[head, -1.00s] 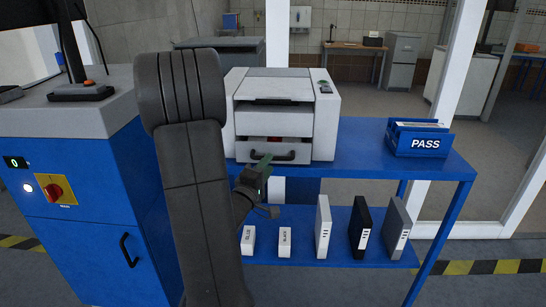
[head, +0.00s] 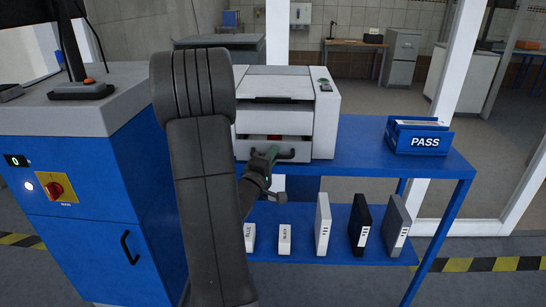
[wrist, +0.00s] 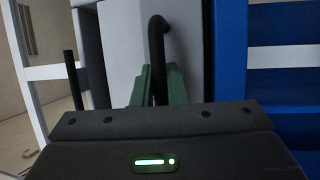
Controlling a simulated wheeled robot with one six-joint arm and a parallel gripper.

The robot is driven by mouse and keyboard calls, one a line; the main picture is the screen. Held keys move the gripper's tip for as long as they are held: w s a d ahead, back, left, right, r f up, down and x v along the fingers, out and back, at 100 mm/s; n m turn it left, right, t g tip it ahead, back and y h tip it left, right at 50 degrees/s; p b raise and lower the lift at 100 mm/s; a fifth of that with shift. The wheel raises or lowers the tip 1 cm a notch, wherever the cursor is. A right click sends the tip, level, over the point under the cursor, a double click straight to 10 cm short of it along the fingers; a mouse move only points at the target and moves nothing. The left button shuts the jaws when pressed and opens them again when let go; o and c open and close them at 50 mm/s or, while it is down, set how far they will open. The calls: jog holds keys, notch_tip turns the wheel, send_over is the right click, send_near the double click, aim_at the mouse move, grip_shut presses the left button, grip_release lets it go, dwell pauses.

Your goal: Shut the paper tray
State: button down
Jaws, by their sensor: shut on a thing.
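The white printer (head: 288,83) stands on a blue table. Its paper tray (head: 243,149) is the low drawer at the front, with a dark bar handle (head: 289,155). A dark gap with something red inside shows above the tray front, so the tray stands partly out. My gripper (head: 268,154) is at the middle of the handle. In the wrist view, its green fingers (wrist: 160,84) are shut on the dark handle (wrist: 157,40), with the pale tray front (wrist: 122,45) just beyond. My arm hides part of the printer's left side.
A blue PASS holder (head: 420,138) stands on the table's right side. Binders (head: 360,228) and small white boxes (head: 285,239) stand on the lower shelf (head: 305,253). A blue cabinet (head: 85,215) with a red knob is at the left.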

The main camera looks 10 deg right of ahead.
jog(key=shift+w+d, duration=0.2)
jog(key=shift+w, duration=0.5)
jog(key=shift+w+d, duration=0.2)
jog(key=shift+w, duration=0.5)
jog(key=c, duration=1.5)
grip_release()
jog(key=shift+o, duration=0.2)
jog(key=b+v, duration=0.1)
jog(key=v, duration=1.2)
jog(key=shift+s+a, duration=0.3)
jog(key=shift+w, duration=0.1)
jog(key=p+x, duration=0.1)
jog(key=x, duration=1.1)
jog(key=shift+d, duration=0.35)
